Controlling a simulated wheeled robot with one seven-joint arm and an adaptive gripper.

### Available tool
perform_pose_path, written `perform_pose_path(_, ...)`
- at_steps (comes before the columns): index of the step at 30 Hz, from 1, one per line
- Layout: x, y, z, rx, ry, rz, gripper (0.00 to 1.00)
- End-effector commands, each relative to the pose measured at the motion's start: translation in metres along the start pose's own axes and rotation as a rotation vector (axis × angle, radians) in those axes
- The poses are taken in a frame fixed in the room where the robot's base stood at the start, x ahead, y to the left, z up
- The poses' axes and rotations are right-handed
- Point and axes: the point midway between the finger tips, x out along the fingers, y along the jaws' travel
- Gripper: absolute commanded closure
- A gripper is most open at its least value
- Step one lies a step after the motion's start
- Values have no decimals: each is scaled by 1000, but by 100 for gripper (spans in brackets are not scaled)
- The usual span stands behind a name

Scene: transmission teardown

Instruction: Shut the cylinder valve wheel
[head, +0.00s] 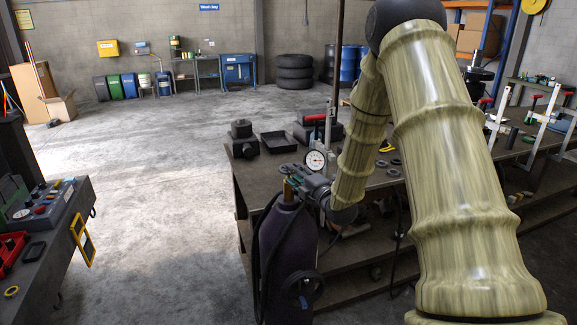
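The gas cylinder (286,250) is dark purple and stands upright in front of the workbench, left of my arm. Its brass-coloured valve (288,190) shows at the top. My gripper (300,182) is at the valve, reaching in from the right. The valve wheel cannot be told apart clearly from the gripper's dark parts. The fingers are small and overlap the valve area, so I cannot tell whether they are open, shut or touching the wheel.
A workbench (247,190) stands behind the cylinder, with a white dial gauge (315,160), a black tray (277,142) and dark metal parts. A black hose (262,235) hangs along the cylinder. Another bench (50,250) with tools stands at left. The floor between is clear.

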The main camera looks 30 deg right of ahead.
Motion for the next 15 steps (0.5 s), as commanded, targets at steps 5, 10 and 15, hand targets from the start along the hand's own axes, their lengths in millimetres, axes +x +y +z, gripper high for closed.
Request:
perform_pose_path(5,26,2,0,0,0,0,66)
perform_pose_path(10,40,1,0,1,-1,-1,66)
perform_pose_path(15,45,-1,0,1,-1,-1,66)
